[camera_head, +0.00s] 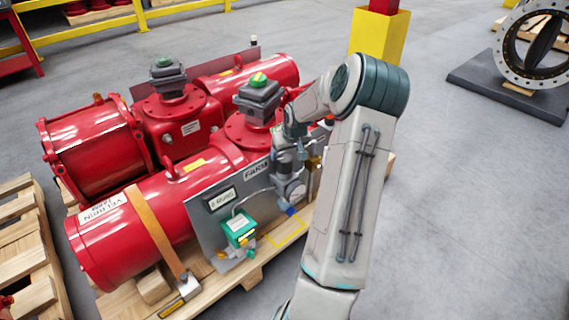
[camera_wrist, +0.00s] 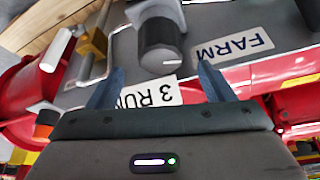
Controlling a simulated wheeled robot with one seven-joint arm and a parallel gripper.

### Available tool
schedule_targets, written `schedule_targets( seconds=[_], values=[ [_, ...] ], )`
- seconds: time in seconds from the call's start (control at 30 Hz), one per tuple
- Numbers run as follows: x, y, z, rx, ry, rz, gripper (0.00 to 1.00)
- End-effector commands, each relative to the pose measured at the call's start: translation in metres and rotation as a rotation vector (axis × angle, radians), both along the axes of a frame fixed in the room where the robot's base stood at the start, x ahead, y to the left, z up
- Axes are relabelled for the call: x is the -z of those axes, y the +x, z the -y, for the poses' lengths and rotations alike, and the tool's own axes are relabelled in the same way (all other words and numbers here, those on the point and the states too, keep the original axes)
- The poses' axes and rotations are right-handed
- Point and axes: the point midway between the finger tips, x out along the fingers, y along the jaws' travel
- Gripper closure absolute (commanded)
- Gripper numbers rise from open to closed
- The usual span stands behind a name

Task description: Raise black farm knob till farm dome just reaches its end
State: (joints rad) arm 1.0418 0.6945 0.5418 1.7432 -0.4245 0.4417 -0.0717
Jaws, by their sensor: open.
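In the wrist view a black knob (camera_wrist: 160,32) with a grey round part stands on the grey panel, near a FARM label (camera_wrist: 233,47). My gripper (camera_wrist: 158,77) is open, its two fingers apart on either side below the knob; nothing is between them. I cannot tell whether a finger touches the knob. In the head view my gripper (camera_head: 290,192) is at the panel's right part, beside the FARM label (camera_head: 257,169), and hides the knob. A dome with green and yellow marks (camera_head: 258,79) tops the dark box on the near red actuator.
The grey panel (camera_head: 205,222) also bears a green box (camera_head: 239,229) and tubing. A second red actuator (camera_head: 95,140) with its own dome (camera_head: 164,61) lies behind. A wooden pallet (camera_head: 215,290) is underneath.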

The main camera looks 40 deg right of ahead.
Motion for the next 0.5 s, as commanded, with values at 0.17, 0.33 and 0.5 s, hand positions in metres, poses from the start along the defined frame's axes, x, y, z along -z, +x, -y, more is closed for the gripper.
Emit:
schedule_targets(
  seconds=[0.17,0.33,0.5],
  values=[
    [0.034,0.013,0.002,-0.001,0.001,0.0,0.25],
    [0.049,0.019,0.004,0.0,0.001,-0.001,0.25],
    [0.052,0.021,0.005,-0.001,-0.001,0.0,0.25]
  ],
)
